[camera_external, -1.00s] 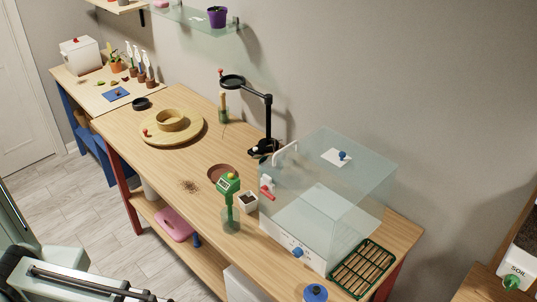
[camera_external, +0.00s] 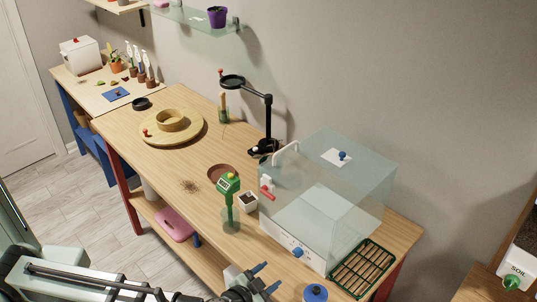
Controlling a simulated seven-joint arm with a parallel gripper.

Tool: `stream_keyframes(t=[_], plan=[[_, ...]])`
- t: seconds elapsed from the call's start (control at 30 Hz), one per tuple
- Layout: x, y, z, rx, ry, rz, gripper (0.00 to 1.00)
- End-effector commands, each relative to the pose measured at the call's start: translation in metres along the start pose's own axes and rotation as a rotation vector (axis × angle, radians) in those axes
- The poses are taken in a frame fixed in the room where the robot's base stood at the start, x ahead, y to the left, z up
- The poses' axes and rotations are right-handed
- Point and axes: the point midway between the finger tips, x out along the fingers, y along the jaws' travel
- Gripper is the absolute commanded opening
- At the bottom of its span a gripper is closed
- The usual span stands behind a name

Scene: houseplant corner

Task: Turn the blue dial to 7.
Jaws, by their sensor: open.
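The blue dial (camera_external: 298,252) sits on the white front base of a clear box (camera_external: 330,190) at the right end of the wooden bench. Small marks surround the dial, too small to read. My gripper (camera_external: 268,277) is at the bottom of the view, near the bench's front edge. Its two blue-grey fingers are apart, with nothing seen between them. It is below and left of the dial and clear of it. A second blue knob (camera_external: 342,156) sits on a white plate on top of the box.
A round blue-lidded pot (camera_external: 315,293) stands at the front edge, right of my gripper.

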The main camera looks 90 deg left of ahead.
Motion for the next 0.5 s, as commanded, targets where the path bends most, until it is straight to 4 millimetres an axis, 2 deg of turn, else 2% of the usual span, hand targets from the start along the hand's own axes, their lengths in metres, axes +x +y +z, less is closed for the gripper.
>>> stream_keyframes(t=[0.17, 0.5], plan=[[0.013, 0.001, 0.000, -0.013, -0.001, 0.000, 0.56], [0.070, 0.001, 0.000, -0.011, -0.004, -0.001, 0.56]])
